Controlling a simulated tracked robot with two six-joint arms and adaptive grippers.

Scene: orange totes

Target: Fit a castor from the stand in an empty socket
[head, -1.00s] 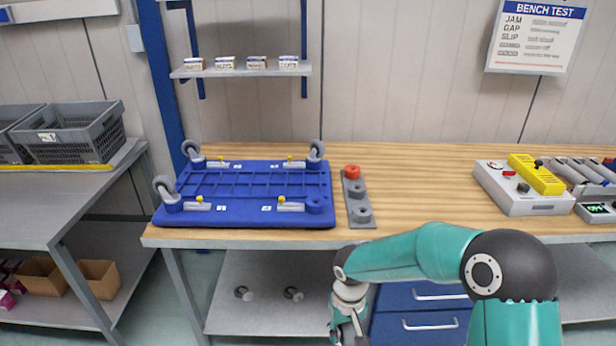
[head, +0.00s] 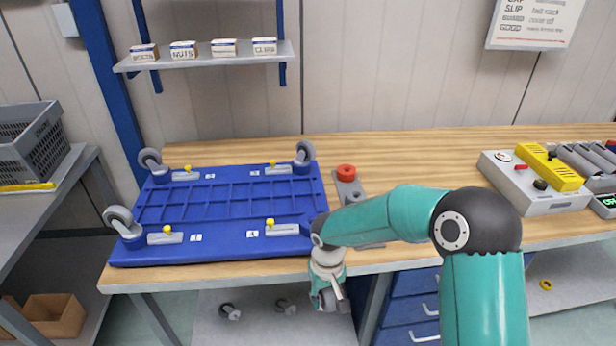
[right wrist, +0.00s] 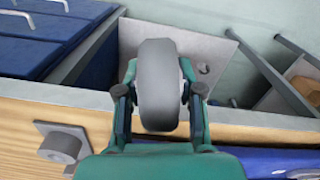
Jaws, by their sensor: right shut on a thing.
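A blue upturned dolly base (head: 230,197) lies on the bench, with grey castors at its back left (head: 150,160), back right (head: 305,152) and front left (head: 122,222) corners. My right arm hides its front right corner. My right gripper (head: 328,298) is low in front of the bench's front edge, near that corner. In the right wrist view, the gripper (right wrist: 158,100) is shut on a castor, whose grey wheel (right wrist: 158,75) shows between the fingers. The grey stand (head: 346,186), with a red top piece (head: 346,171), is right of the base, partly behind my arm. My left gripper is not in view.
A grey and yellow test device (head: 530,185) stands at the right of the bench. Blue drawers (head: 410,318) are under it. Two small round pieces (head: 230,312) lie on the lower shelf. The bench between stand and device is bare wood (head: 420,155).

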